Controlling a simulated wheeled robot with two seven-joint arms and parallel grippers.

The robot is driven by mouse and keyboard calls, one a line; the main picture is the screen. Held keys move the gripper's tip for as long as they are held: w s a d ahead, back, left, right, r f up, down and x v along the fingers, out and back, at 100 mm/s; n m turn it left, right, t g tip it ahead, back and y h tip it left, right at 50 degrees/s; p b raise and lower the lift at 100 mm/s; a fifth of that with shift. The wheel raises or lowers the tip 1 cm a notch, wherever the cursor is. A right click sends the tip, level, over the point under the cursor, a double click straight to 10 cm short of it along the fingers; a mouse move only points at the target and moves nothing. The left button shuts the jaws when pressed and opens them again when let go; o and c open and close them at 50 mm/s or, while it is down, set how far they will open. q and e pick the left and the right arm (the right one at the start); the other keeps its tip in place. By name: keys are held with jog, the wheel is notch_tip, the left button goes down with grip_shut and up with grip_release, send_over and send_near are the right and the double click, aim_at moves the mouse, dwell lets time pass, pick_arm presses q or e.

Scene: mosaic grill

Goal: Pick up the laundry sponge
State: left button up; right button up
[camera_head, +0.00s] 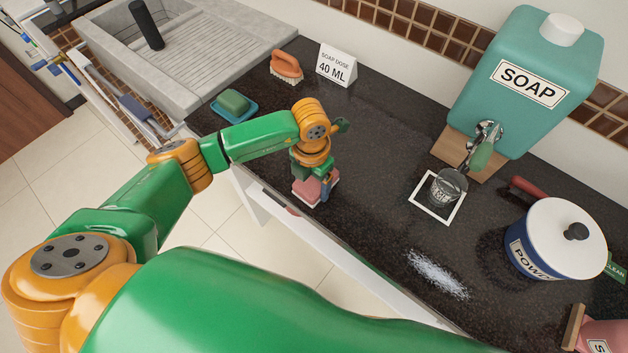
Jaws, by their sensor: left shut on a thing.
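The laundry sponge (304,191) looks like a small pink block with a pale edge at the front edge of the dark counter. My left gripper (314,178) points down onto it and is shut on it. The fingers and wrist hide part of the sponge. I cannot tell whether it still touches the counter or is slightly raised. My right gripper is not in view.
A green block sits on a blue dish (249,115); an orange brush (286,66) and dose card (339,65) stand behind. A soap dispenser (520,90), glass (447,187), and powder pot (548,250) are right. White powder (437,275) lies in front. Mid-counter is clear.

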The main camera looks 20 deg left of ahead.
aim_at(312, 184)
pick_arm(q)
jog(key=shift+r, duration=0.25)
jog(key=r, duration=0.1)
jog(key=r+b, duration=0.2)
jog(key=shift+s+d+r, duration=0.15)
jog(key=shift+s+d, duration=0.05)
jog(key=shift+s, duration=0.1)
jog(key=s+r, duration=0.1)
jog(key=r, duration=0.1)
jog(key=s+d+r, duration=0.1)
jog(key=s+r, duration=0.1)
jog(key=shift+s+d+r+b, duration=0.15)
jog(key=shift+s+d+b, duration=0.1)
jog(key=shift+b, duration=0.15)
jog(key=s+d+r, duration=0.3)
jog(key=s+r, duration=0.2)
jog(key=s, duration=0.4)
jog(key=shift+d+b, duration=0.25)
jog(key=shift+b, duration=0.1)
